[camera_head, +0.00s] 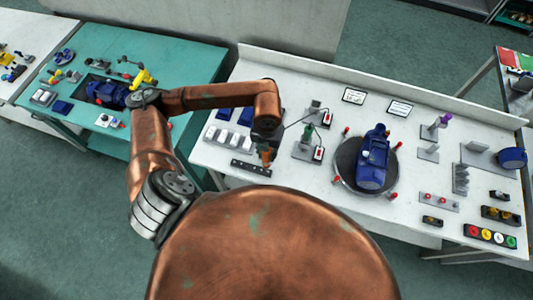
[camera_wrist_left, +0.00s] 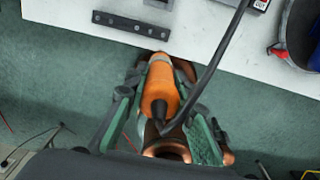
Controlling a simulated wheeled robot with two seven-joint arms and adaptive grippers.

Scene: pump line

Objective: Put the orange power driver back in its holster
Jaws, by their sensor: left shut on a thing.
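The orange power driver (camera_wrist_left: 159,82) is between the green fingers of my left gripper (camera_wrist_left: 160,100) in the left wrist view, and the gripper is shut on it. A dark cord runs from it up and to the right. In the head view my left gripper (camera_head: 266,146) is over the front part of the white bench, with a bit of the orange driver (camera_head: 265,155) showing below it. To its right stand a grey holder with a green tool (camera_head: 307,134) and a similar grey stand (camera_head: 313,111) behind it. I cannot tell which one is the holster. My right gripper is not in view.
The white bench (camera_head: 225,158) bears a dark strip with holes (camera_head: 250,168) near the front edge. A blue pump (camera_head: 373,160) sits on a round plate with red knobs to the right. Small stands and trays fill the far right.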

